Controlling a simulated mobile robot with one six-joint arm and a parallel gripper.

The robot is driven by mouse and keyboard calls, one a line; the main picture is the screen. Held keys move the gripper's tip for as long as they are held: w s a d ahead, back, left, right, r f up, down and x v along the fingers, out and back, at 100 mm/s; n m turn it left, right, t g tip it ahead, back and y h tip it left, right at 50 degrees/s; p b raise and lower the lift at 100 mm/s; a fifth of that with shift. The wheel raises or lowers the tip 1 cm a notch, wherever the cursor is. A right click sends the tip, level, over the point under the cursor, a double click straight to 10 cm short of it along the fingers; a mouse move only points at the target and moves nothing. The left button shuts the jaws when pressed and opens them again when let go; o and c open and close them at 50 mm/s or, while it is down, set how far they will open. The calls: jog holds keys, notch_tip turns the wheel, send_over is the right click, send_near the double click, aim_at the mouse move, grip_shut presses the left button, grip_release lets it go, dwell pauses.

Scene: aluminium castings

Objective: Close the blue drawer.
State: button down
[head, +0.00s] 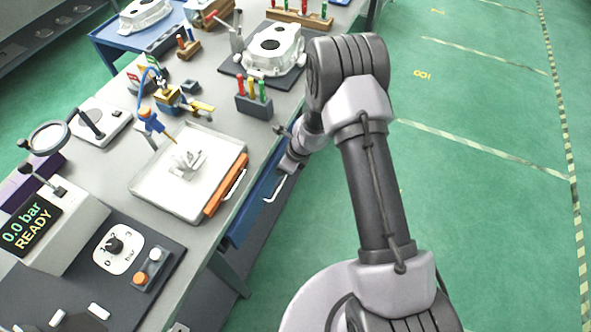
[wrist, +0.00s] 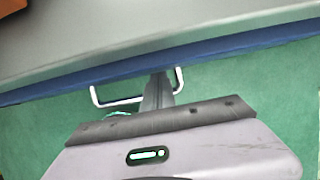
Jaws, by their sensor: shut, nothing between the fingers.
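The blue drawer (head: 250,209) is under the front edge of the grey workbench. Its front shows as a long blue strip (wrist: 225,45) in the wrist view, close along the bench edge; I cannot tell how far it stands out. Its pale bar handle (head: 275,188) also shows in the wrist view (wrist: 115,102), partly hidden behind my gripper. My gripper (wrist: 158,82) is shut and empty, its fingertips between the handle's two ends and close to the drawer front. I cannot tell whether they touch. In the head view my gripper (head: 289,165) is beside the drawer, partly hidden by my wrist.
On the bench above are a white tray (head: 150,190) with a small metal part, an orange-handled item (head: 226,186) at its edge, a casting (head: 272,50) and a display (head: 28,226) reading "0.0 bar READY". The green floor to the right is clear.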

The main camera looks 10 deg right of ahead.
jog(key=shift+w+a+r, duration=0.1)
jog(key=shift+w+a, duration=0.5)
jog(key=shift+a, duration=0.25)
jog(key=shift+w+r, duration=0.1)
